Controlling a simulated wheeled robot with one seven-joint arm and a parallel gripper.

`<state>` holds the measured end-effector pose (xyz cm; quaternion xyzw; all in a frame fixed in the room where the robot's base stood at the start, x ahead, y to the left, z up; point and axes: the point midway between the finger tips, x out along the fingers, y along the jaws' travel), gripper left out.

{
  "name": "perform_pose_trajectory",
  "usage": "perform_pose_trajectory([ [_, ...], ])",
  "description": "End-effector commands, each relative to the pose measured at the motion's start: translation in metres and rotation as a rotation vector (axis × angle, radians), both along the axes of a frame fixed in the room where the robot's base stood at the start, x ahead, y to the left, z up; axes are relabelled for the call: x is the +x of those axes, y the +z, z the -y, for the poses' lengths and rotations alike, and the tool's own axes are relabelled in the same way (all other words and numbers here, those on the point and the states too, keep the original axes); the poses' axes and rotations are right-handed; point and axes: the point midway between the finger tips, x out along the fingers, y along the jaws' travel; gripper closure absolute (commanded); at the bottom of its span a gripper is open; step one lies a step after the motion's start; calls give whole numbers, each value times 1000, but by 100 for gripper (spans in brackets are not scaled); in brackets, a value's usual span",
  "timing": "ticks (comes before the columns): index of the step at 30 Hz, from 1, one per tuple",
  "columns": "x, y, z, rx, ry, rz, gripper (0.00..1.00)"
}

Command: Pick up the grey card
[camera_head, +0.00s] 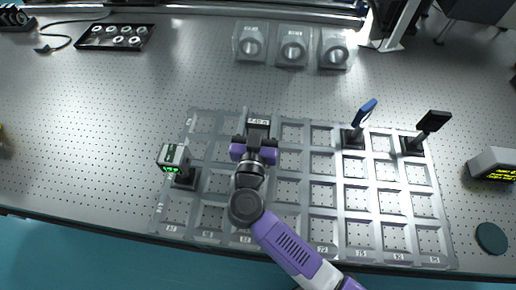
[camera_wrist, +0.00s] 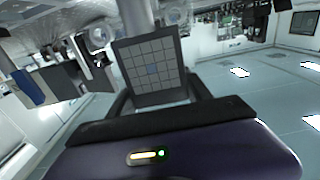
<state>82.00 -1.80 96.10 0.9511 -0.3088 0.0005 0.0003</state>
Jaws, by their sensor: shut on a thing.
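The grey card, a square plate with a grid of lines and a bluish centre square, stands between my fingers in the wrist view (camera_wrist: 150,72). My gripper (camera_wrist: 160,100) is shut on it. In the head view my gripper (camera_head: 257,142) is over the left-middle part of the compartmented rack (camera_head: 310,246). The card cannot be made out clearly there, as my gripper and arm cover that spot.
A blue-rimmed plate (camera_head: 364,113) and a black plate (camera_head: 433,121) stand on mounts in the rack's right part. A small device with green lights (camera_head: 174,157) stands at its left. Clear blocks (camera_head: 292,47) stand behind. A display box (camera_head: 493,163) is at right.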

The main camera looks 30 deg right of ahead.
Motion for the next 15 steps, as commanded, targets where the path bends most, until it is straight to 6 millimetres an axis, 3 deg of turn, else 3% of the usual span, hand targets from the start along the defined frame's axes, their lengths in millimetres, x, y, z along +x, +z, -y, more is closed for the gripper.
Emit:
perform_pose_trajectory([
  [1,0,0,0,0,0,0,89],
  [3,0,0,0,0,0,0,100],
  [15,0,10,0,1,0,5,100],
])
